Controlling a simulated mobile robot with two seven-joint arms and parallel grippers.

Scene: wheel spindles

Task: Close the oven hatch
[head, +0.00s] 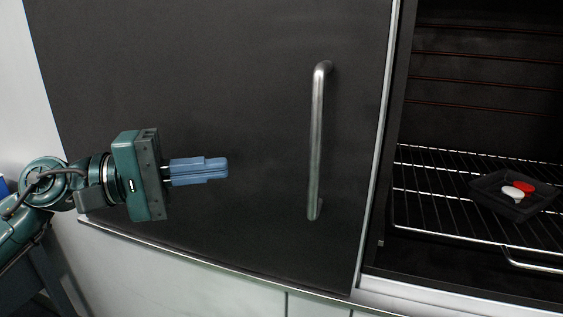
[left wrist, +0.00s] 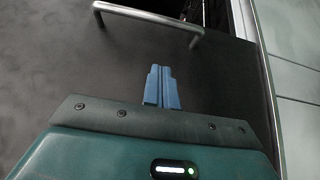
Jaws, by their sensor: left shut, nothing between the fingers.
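The oven hatch (head: 250,110) is a large dark panel with a vertical metal handle (head: 316,145) near its right edge. The hatch stands to the left of the oven opening (head: 480,70), whose inside shows. My left gripper (head: 226,168) has blue fingers, shut and empty, in front of the hatch and to the left of the handle. In the left wrist view the shut fingers (left wrist: 161,70) point toward the hatch, with the handle (left wrist: 150,17) beyond them. Whether the fingertips touch the panel I cannot tell. My right gripper is not in view.
Inside the oven a wire rack (head: 440,205) holds a black tray (head: 485,203) with a red piece (head: 524,187) and a white piece (head: 512,193). Pale cabinet fronts (head: 200,287) lie below the hatch. Space between my fingers and the handle looks clear.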

